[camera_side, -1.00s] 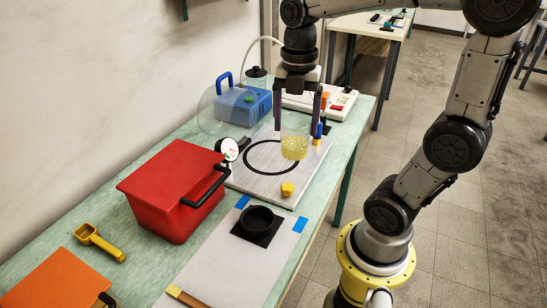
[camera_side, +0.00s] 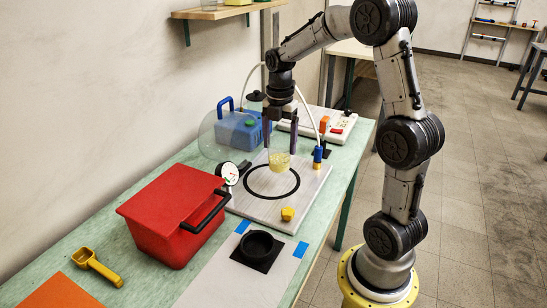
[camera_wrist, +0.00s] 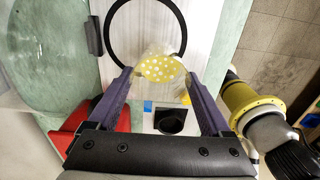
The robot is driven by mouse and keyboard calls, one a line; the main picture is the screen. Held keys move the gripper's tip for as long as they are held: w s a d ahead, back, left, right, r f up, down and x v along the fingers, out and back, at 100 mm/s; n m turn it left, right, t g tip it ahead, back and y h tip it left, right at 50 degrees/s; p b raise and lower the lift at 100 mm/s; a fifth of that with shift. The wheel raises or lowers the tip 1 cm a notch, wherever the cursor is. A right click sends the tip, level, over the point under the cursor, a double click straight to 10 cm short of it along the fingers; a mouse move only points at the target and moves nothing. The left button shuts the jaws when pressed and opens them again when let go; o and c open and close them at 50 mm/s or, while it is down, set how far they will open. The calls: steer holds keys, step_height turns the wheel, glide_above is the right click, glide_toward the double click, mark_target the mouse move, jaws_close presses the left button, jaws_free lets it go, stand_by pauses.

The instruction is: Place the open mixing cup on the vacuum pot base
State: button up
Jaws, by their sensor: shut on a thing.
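My gripper (camera_side: 279,151) is shut on the clear mixing cup (camera_side: 279,164), which holds yellow, bubbly liquid. The cup is upright between the two fingers and has no lid that I can see. It also shows between the fingertips in the wrist view (camera_wrist: 163,70). The vacuum pot base (camera_side: 258,208) is a pale flat plate with a black ring (camera_side: 249,190) on it. In the side view the cup overlaps the far part of the ring and seems to hang above the plate. In the wrist view the ring (camera_wrist: 185,30) lies beyond the cup; the exact gap is unclear.
A clear dome (camera_side: 208,142) and a blue pump (camera_side: 238,133) stand behind left. A gauge (camera_side: 229,173) sits at the plate's left edge, a yellow piece (camera_side: 287,214) at its near corner.

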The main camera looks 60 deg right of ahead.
steer(key=w+f, duration=0.1)
steer(key=w+d+f, duration=0.1)
steer(key=f, duration=0.1)
steer(key=shift+w+d, duration=0.1)
steer(key=shift+w+d+f, duration=0.1)
steer(key=shift+w+f, duration=0.05)
steer(key=shift+f, duration=1.6)
steer(key=shift+f, duration=0.1)
steer(key=o, duration=1.2)
steer(key=shift+o, duration=0.2)
step_height(320, 180, up, 12)
steer(key=m+t, duration=0.3)
steer(key=m, duration=0.5)
glide_toward(274, 157)
steer(key=s+a+r, duration=0.3)
steer(key=a+r, duration=0.1)
steer(key=a, duration=0.4)
steer(key=s+a+f+m+t, duration=0.2)
steer(key=s+a+f+m, duration=0.1)
steer(key=s+a+m, duration=0.4)
steer(key=s+m, duration=0.3)
steer(key=s, duration=0.1)
steer(key=shift+a+f+t, duration=0.15)
steer(key=shift+f+t, duration=0.1)
steer(key=shift+t, duration=0.05)
